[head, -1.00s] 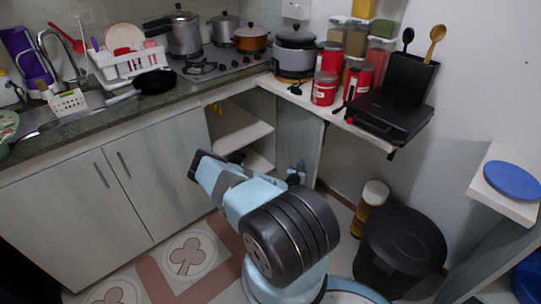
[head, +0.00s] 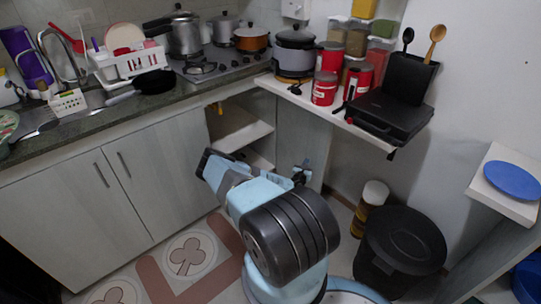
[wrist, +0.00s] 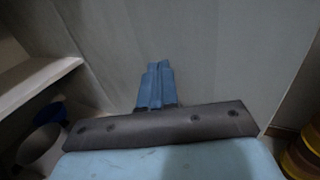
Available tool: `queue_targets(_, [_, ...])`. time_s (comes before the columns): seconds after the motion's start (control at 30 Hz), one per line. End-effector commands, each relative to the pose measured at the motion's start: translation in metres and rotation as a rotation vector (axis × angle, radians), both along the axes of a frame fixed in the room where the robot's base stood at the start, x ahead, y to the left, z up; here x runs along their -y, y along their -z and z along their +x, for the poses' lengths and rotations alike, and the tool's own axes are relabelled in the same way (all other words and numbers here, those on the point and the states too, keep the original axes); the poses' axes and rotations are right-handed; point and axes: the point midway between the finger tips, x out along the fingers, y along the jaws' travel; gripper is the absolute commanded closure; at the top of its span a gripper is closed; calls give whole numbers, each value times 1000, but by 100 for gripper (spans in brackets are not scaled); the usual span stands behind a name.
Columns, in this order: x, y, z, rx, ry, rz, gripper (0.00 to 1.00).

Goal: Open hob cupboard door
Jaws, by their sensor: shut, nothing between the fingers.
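The hob cupboard door (head: 289,128) is a pale grey panel, standing swung well open to the right below the white counter. The open hob cupboard (head: 238,128) shows its shelves to the left of the door. My gripper (head: 302,170) is at the lower part of the door, partly hidden behind my arm. In the wrist view my gripper's blue fingers (wrist: 156,86) are together and empty, in front of the door's broad inner face (wrist: 215,60). I cannot tell whether the fingertips touch it. A cupboard shelf (wrist: 40,75) is at the left.
A black bin (head: 402,240) and a stack of jars (head: 370,205) stand on the floor to the right of the door. The white counter (head: 347,123) overhangs there. Closed grey cupboards (head: 165,165) are at the left, with tiled floor in front.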

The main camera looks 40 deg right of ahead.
Motion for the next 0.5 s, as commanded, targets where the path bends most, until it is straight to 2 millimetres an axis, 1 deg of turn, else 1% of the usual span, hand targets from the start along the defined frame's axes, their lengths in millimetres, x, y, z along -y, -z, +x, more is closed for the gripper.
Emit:
queue_targets(0.17, [1, 0, 0, 0, 0, 0, 100])
queue_targets(0.5, [14, 0, -4, 0, 2, -1, 100])
